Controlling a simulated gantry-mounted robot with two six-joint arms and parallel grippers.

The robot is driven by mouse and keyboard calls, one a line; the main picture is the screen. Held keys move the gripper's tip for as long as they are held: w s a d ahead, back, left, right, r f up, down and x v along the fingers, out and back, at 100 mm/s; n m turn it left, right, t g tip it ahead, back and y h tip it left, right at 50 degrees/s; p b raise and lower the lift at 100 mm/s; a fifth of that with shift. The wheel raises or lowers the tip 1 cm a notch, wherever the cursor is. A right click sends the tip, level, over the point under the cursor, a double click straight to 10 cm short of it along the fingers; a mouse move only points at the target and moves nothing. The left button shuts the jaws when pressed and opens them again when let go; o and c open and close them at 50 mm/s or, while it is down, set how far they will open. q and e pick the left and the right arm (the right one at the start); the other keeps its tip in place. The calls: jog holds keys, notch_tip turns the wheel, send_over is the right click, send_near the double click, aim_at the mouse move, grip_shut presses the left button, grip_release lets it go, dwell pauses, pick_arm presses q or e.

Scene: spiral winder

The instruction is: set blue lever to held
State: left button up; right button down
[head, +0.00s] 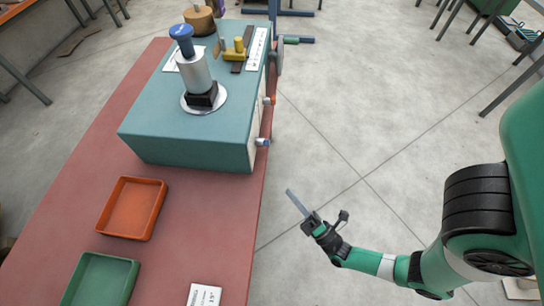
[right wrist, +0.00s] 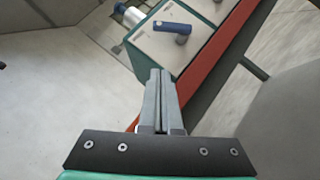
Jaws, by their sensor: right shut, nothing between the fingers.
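The winder is a teal box (head: 190,143) on the red bench. In the right wrist view a short blue lever (right wrist: 172,27) sticks out from a pale face of the box, lying nearly level across a grey pivot. In the head view a small blue-grey lever end (head: 263,142) shows low on the box's right side and looks like the same lever. My right gripper (head: 296,203) is shut and empty, to the right of the bench and apart from the lever. In its wrist view the closed fingers (right wrist: 159,100) point toward the box. My left gripper is not in view.
A blue-topped knob (head: 181,31) stands on a grey cylinder on the box. An orange lever (head: 269,101) is farther along its right side. An orange tray (head: 132,207), a green tray (head: 101,281) and a white card (head: 204,295) lie on the bench.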

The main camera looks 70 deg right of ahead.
aim_at(267, 143)
jog(key=shift+w+r, duration=0.1)
jog(key=shift+w, duration=0.05)
jog(key=s+d+r+p+x, duration=0.1)
jog(key=d+x, duration=0.1)
jog(key=x, duration=1)
jog(key=shift+d+r, duration=0.15)
jog(key=shift+d, duration=0.05)
jog(key=shift+r+m+g+p, duration=0.3)
jog(key=shift+m+p, duration=0.1)
jog(key=shift+p, duration=0.35)
